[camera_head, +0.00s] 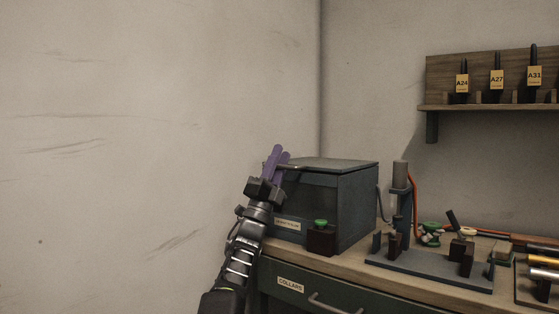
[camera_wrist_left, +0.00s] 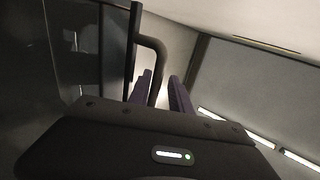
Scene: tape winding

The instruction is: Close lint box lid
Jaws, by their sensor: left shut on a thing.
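The lint box (camera_head: 357,210) is a dark grey box at the back left end of the bench. Its lid (camera_head: 335,163) lies level, or nearly so, across the top; I cannot tell whether a small gap is left under its front edge. My left gripper (camera_head: 276,158), with purple fingers, is at the lid's front left edge. In the left wrist view, the gripper (camera_wrist_left: 162,92) is shut on a dark bent handle (camera_wrist_left: 153,48), which passes between the fingers. My right gripper is not in view.
A dark block with a green knob (camera_head: 320,223) stands before the box. A fixture plate (camera_head: 430,273) with posts and a red cable is to its right. A wall shelf (camera_head: 485,107) holds labelled tools. A drawer marked COLLARS (camera_head: 290,285) is below. The left wall is bare.

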